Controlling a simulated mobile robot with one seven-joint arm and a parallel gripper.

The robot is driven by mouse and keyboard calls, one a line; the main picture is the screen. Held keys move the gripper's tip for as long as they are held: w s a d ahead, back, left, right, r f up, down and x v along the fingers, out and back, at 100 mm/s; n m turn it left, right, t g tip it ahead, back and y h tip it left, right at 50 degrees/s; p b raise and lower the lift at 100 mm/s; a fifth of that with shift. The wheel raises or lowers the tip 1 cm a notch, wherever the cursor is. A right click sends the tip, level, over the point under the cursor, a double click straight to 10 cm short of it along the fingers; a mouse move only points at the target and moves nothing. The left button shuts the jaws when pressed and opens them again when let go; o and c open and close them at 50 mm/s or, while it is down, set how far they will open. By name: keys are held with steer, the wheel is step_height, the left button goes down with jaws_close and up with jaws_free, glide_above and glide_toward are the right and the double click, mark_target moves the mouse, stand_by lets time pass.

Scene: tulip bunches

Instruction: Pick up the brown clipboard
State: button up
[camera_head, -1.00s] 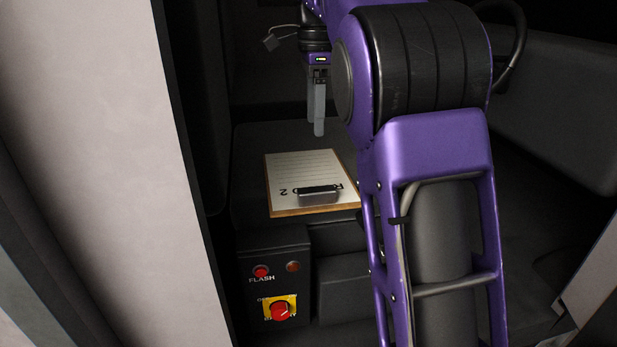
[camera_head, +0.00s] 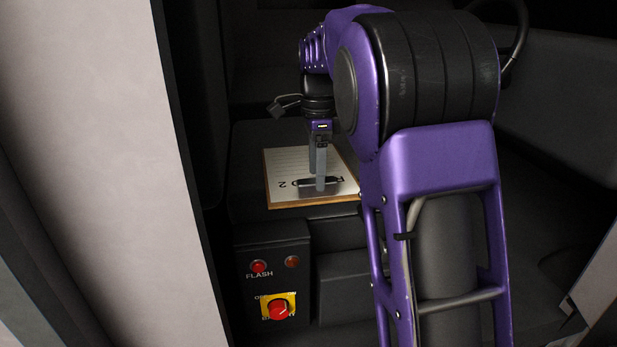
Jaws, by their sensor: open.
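The brown clipboard (camera_head: 276,196) lies flat on a dark seat-like surface, with a white printed sheet on it and a dark metal clip (camera_head: 308,183) near its front edge. My gripper (camera_head: 319,185) points down over the clipboard, with its fingertips at the clip. The fingers overlap in this view, and I cannot tell whether they touch the clip. My gripper is open and holds nothing. My purple arm hides the clipboard's right front corner.
A dark control box (camera_head: 272,265) with a red button, a second dim button and a red knob on a yellow plate stands below the clipboard, in front. A pale panel (camera_head: 115,150) fills the left side. Dark surface (camera_head: 247,150) is free left of the clipboard.

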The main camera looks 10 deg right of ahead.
step_height(320, 180, down, 2)
steer(key=shift+f, duration=0.15)
jaws_close()
stand_by(0.3)
